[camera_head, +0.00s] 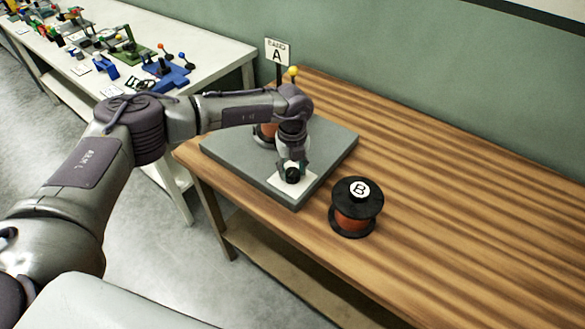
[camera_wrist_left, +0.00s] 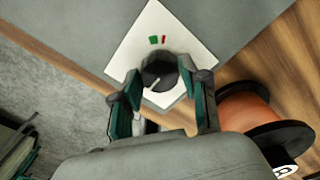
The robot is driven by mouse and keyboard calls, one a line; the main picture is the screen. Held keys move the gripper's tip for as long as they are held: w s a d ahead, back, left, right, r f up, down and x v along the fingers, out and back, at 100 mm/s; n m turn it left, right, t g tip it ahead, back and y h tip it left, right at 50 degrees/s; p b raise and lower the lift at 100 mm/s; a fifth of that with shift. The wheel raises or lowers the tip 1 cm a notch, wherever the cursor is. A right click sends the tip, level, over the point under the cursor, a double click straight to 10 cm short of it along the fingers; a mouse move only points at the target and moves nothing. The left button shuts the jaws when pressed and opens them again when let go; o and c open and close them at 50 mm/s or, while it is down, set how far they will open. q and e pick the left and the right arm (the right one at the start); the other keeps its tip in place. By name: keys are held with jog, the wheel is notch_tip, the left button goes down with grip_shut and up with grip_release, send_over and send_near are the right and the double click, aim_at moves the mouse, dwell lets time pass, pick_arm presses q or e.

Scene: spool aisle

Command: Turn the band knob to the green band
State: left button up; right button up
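The band knob (camera_wrist_left: 158,72) is round and black, on a white plate (camera_wrist_left: 195,42) that also shows in the head view (camera_head: 277,184). The plate is on a grey board (camera_head: 325,165). A green mark (camera_wrist_left: 153,40) and a smaller red mark (camera_wrist_left: 164,39) are at the plate's top. The knob's white pointer line points down-left, away from both marks. My left gripper (camera_wrist_left: 159,70) is over the plate, its teal-lined fingers apart on either side of the knob; contact is not clear. It also shows in the head view (camera_head: 291,168). My right gripper is not in view.
A black spool with orange winding, marked B (camera_head: 357,205), stands on the wooden table right of the board. Another spool (camera_head: 265,133) is partly hidden behind my arm, near sign A (camera_head: 277,52). A white table (camera_head: 215,45) with several small items stands left. The wooden table's right side is clear.

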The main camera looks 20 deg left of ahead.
pick_arm(q)
jog(key=c, duration=0.4)
jog(key=shift+c, duration=0.2)
